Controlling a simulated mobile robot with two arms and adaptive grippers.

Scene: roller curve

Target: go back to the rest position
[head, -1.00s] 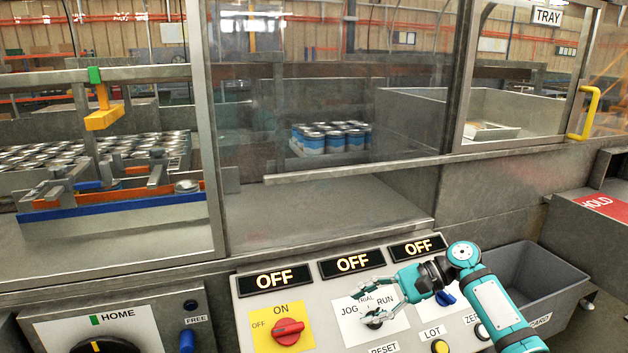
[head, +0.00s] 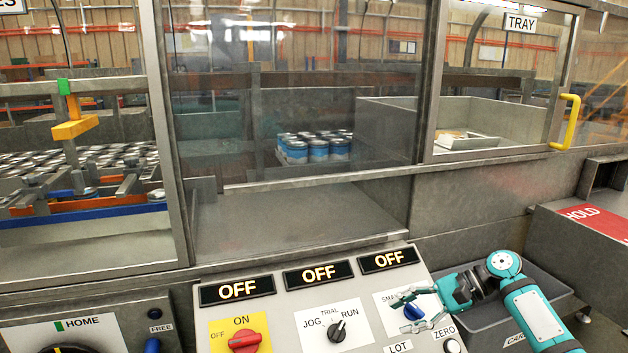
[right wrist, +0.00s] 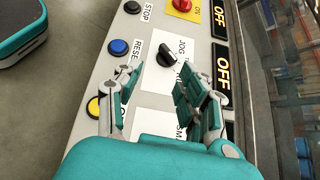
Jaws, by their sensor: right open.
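My right gripper (head: 408,312) is open and empty. In the head view its fingers lie over the blue knob (head: 413,312) at the right part of the control panel (head: 285,314); I cannot tell whether they touch it. In the right wrist view the gripper's (right wrist: 160,100) fingers are spread apart above the panel, with nothing between them but panel face. The black JOG/TRIAL/RUN knob (head: 337,331) is clear of the gripper, its pointer tilted up to the right. My left gripper is not in view.
Three displays above the panel read OFF (head: 238,290). A red switch (head: 245,341) sits on a yellow plate. A grey bin (head: 478,318) is behind my right arm. A glazed enclosure with blue-and-white cans (head: 318,149) and a yellow handle (head: 571,120) stands beyond.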

